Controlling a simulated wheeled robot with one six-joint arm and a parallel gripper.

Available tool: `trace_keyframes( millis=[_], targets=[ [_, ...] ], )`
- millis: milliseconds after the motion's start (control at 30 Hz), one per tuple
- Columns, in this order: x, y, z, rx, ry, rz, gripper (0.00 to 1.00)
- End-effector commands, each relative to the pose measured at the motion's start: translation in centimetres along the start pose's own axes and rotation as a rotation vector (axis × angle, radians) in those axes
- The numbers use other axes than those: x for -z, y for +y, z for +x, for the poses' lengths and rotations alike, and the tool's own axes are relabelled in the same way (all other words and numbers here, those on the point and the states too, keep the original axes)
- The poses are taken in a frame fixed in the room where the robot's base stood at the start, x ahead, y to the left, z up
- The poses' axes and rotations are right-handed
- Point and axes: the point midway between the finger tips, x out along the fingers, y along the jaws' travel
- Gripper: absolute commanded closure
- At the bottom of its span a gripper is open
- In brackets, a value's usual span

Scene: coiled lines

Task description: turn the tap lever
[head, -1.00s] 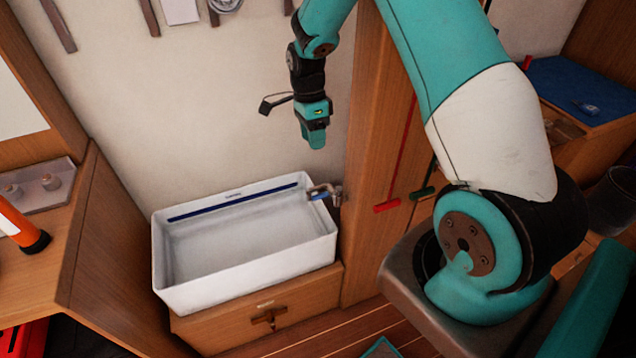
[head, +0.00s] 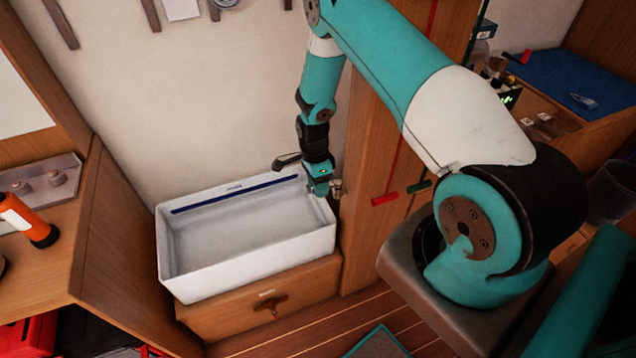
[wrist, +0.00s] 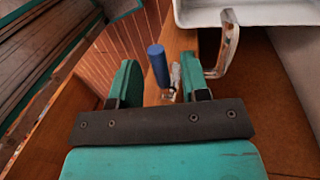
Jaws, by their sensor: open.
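The tap's blue lever (wrist: 158,65) shows in the wrist view, between the two fingers of my gripper (wrist: 160,82). Its metal valve body (wrist: 176,76) lies just beyond, close to the right finger. A metal spout (wrist: 229,45) hangs over on the right, by the basin. My gripper is open, with no contact on the lever that I can make out. In the head view my gripper (head: 320,188) points down at the basin's back right corner. It hides the lever and most of the tap there; a bit of tap metal (head: 336,187) shows beside it.
The white basin (head: 245,268) stands on a wooden cabinet (head: 235,318), left of my gripper. An orange torch (head: 28,222) lies on the left counter. The basin is empty.

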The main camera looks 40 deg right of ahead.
Motion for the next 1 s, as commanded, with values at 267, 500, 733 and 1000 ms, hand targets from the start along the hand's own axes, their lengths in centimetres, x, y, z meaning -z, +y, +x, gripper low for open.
trace_keyframes(
  millis=[267,500,733,1000],
  targets=[
    [0.0,0.0,0.0,0.0,0.0,0.0,0.74],
    [0.0,0.0,0.0,-0.001,0.0,0.0,1.0],
    [0.0,0.9,0.3,-0.002,0.028,-0.143,1.0],
    [0.3,2.4,0.5,-0.001,0.078,-0.394,1.0]
  ],
)
